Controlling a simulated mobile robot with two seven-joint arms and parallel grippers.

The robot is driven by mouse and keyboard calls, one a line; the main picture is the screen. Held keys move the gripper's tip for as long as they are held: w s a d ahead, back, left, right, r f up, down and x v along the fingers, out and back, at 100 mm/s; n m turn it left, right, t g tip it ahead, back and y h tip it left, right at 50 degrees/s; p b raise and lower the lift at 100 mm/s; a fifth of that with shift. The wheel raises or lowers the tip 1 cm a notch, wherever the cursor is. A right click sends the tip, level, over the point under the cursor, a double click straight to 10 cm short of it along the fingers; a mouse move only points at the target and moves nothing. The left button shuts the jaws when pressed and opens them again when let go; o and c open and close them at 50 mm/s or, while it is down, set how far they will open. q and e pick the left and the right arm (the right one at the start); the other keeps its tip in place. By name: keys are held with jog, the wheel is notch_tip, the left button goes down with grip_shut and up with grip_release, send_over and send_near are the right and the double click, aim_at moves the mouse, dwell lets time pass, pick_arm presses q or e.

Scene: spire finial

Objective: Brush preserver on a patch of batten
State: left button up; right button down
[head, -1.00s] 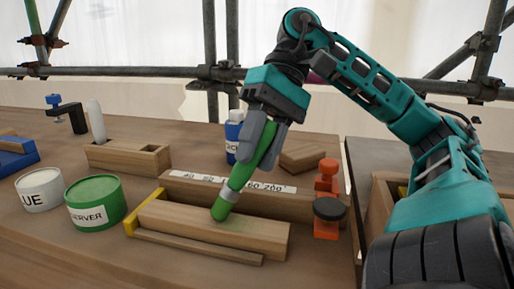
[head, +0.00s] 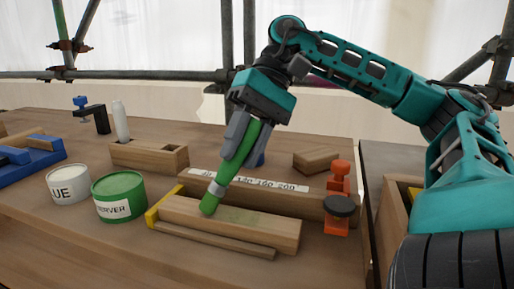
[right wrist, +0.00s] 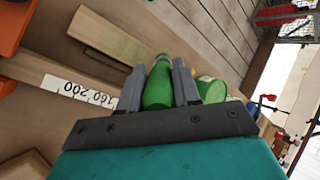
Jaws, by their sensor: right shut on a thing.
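My right gripper (head: 238,140) is shut on a green-handled brush (head: 239,160), which also shows between the fingers in the right wrist view (right wrist: 158,88). The brush tilts down to the left, and its green tip appears to touch the batten (head: 270,228) near its left end. A faint green patch (head: 240,215) marks the batten's top, right of the tip. The batten lies in front of a scale strip (head: 250,182), with a yellow stop (head: 153,207) at its left end. The green preserver tub (head: 120,198) stands to the left. My left gripper is not in view.
A white glue tub (head: 67,185) stands left of the preserver tub. A thin strip (head: 215,239) lies before the batten. An orange clamp (head: 338,200) stands at its right. A slotted wood block (head: 150,156) and a loose block (head: 316,160) sit behind. The front left bench is clear.

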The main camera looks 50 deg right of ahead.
jog(key=w, duration=0.1)
jog(key=w+a, duration=0.1)
jog(key=w, duration=0.1)
jog(key=shift+w+a, duration=0.15)
jog(key=shift+w, duration=0.05)
dwell(0.4)
notch_tip(320, 180, up, 6)
jog(key=p, duration=0.5)
notch_tip(320, 180, up, 3)
jog(key=shift+p, duration=1.15)
dwell(0.9)
